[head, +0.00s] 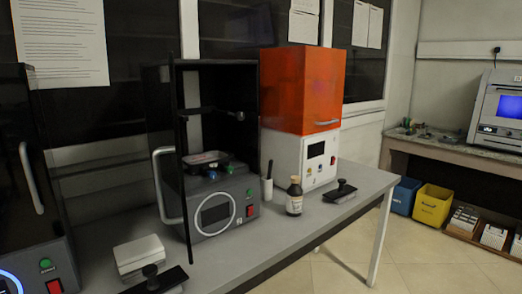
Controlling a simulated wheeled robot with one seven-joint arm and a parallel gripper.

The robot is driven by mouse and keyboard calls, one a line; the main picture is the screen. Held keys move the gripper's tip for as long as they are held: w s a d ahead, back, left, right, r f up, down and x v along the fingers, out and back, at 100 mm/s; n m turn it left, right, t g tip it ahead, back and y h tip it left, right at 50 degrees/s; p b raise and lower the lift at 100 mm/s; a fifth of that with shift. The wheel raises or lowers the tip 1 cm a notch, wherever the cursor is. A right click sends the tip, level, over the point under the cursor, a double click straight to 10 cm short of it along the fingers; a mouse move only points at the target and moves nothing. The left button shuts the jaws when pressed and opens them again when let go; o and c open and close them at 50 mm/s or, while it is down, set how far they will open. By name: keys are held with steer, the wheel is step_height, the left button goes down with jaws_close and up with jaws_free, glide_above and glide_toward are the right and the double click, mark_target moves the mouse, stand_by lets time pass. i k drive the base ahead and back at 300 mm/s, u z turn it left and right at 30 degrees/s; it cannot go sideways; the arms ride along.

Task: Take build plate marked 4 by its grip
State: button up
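A dark flat plate with a knob-like black grip (341,189) lies on the grey table, right of the brown bottle. A second dark plate with a black grip (153,278) lies at the table's near left edge, partly cut off by the frame. I cannot read a number on either, so I cannot tell which is marked 4. My gripper is not in view.
Blue (404,196) and yellow (432,205) bins stand right. Floor between is clear.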

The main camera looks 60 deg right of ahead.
mark_target(338, 196)
steer(key=z, duration=2.55)
